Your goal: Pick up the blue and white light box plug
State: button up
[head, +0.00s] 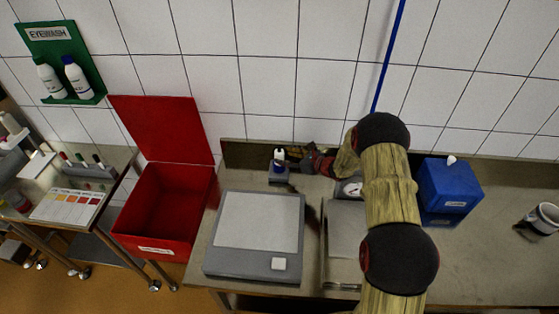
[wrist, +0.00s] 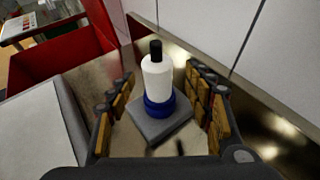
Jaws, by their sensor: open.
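The blue and white plug (head: 279,157) stands upright on a small grey block (head: 279,175) near the back of the bench, by the wall. In the wrist view the plug (wrist: 158,80) has a white body, a black tip and a blue collar at its foot, on the grey block (wrist: 150,132). My gripper (wrist: 160,84) is open, with one padded finger on each side of the plug and visible gaps between. In the head view my gripper (head: 301,160) reaches from the right to beside the plug; my arm hides part of the bench.
A grey panel with a pale top (head: 256,222) lies in front of the plug. An open red bin (head: 165,208) stands to the left. A blue box (head: 449,190) and a mug (head: 540,219) are to the right. The tiled wall (head: 268,85) is close behind.

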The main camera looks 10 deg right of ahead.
aim_at(283, 157)
jog(key=x, duration=0.4)
jog(key=shift+s+a+f, duration=0.1)
jog(key=shift+f, duration=0.2)
jog(key=shift+c, duration=0.8)
jog(key=c, duration=1.1)
jog(key=shift+r, duration=0.1)
grip_shut()
